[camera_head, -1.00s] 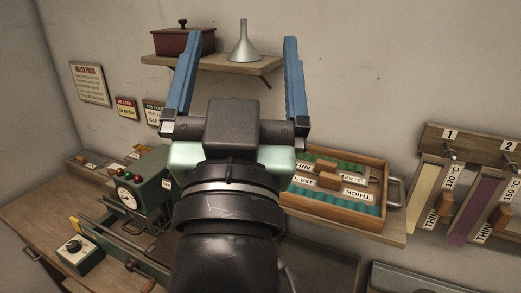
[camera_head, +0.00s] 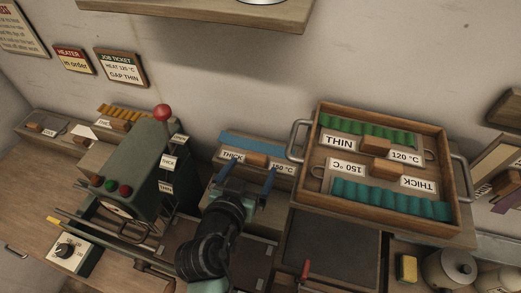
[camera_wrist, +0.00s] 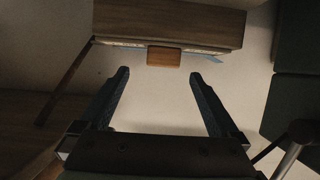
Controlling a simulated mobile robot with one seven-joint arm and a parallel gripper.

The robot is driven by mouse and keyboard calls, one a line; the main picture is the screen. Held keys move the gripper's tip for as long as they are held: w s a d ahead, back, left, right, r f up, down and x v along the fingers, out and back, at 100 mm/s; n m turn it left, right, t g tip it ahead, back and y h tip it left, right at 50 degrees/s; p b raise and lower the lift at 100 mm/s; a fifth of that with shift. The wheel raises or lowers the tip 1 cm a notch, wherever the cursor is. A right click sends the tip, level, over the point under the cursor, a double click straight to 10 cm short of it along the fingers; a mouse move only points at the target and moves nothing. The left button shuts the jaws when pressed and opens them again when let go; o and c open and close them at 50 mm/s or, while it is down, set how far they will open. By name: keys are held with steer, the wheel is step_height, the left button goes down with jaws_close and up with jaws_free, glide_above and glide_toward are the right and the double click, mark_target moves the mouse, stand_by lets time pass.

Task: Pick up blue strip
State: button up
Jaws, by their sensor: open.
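The blue strip (camera_head: 255,145) lies along the back of a small wooden board (camera_head: 213,160). The board carries a wooden block (camera_head: 257,160) and labels reading THICK and 150 °C. My gripper (camera_head: 245,175) is open and empty, its two blue fingers apart in front of the board's near edge. In the wrist view my open gripper (camera_wrist: 160,74) points at the wooden block (camera_wrist: 163,56), which sits just beyond the fingertips, apart from them. A little blue (camera_wrist: 212,58) shows beside the block there; I cannot tell if it is the strip.
A wooden tray (camera_head: 461,188) with green and teal strips stands to the right. A green machine (camera_head: 140,160) with a red knob stands to the left. A shelf (camera_head: 200,14) hangs above. A dark flat panel (camera_head: 330,250) lies at front right.

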mark_target(255, 159)
steer(key=shift+a+p+x, duration=0.2)
steer(key=shift+p+x, duration=0.65)
steer(key=shift+x, duration=2.65)
steer(key=c, duration=1.5)
